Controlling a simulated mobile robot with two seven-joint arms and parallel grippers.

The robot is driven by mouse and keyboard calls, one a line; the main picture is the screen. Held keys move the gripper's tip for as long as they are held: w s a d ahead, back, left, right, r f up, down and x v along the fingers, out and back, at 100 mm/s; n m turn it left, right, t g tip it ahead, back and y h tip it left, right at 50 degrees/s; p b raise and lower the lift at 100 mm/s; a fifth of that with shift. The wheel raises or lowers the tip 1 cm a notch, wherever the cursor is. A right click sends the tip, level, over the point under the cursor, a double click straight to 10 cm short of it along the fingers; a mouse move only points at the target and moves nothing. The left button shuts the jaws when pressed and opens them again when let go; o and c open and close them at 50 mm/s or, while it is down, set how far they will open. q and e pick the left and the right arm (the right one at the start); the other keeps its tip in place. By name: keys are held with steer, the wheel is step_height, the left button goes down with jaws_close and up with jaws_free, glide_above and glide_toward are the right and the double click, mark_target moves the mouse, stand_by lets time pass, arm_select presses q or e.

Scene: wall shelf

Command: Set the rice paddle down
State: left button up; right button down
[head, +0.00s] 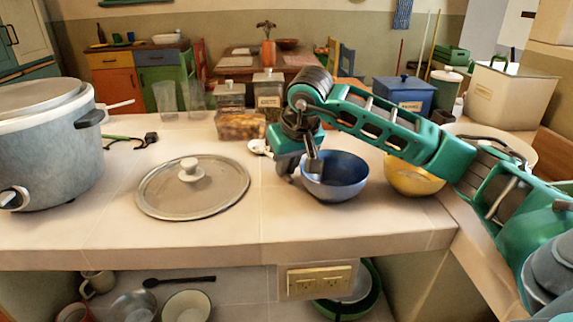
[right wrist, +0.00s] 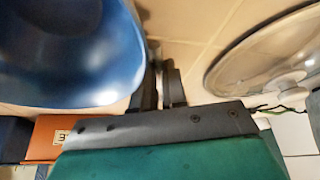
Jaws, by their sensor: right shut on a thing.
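My right gripper (head: 301,172) is low over the counter, at the left rim of the blue bowl (head: 345,178). Its two dark fingers (right wrist: 164,88) are close together in the right wrist view, with the bowl (right wrist: 65,50) on one side and the glass lid (right wrist: 270,60) on the other. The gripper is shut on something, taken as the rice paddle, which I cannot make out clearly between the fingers. A small white piece (head: 259,147) shows just left of the gripper; I cannot tell if it is held or lying on the counter. My left gripper is not in view.
The rice cooker (head: 45,140) stands at the left, with the round glass lid (head: 170,202) on the counter beside it. A yellow bowl (head: 412,180) is right of the blue bowl. Jars (head: 268,92) stand behind the gripper. Counter between lid and front edge is clear.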

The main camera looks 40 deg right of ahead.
steer(key=shift+f, duration=0.1)
steer(key=c, duration=1.2)
jaws_free()
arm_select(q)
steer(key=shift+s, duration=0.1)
arm_select(e)
steer(key=shift+o, duration=0.2)
steer(key=shift+r, duration=0.4)
arm_select(q)
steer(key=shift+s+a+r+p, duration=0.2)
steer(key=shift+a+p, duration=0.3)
steer(key=shift+p, duration=0.35)
arm_select(e)
steer(key=v, duration=1.1)
steer(key=shift+s+r, duration=0.2)
steer(key=shift+r, duration=0.05)
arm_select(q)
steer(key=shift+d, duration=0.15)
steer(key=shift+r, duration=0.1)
arm_select(e)
steer(key=shift+a+f, duration=0.1)
steer(key=shift+a, duration=0.05)
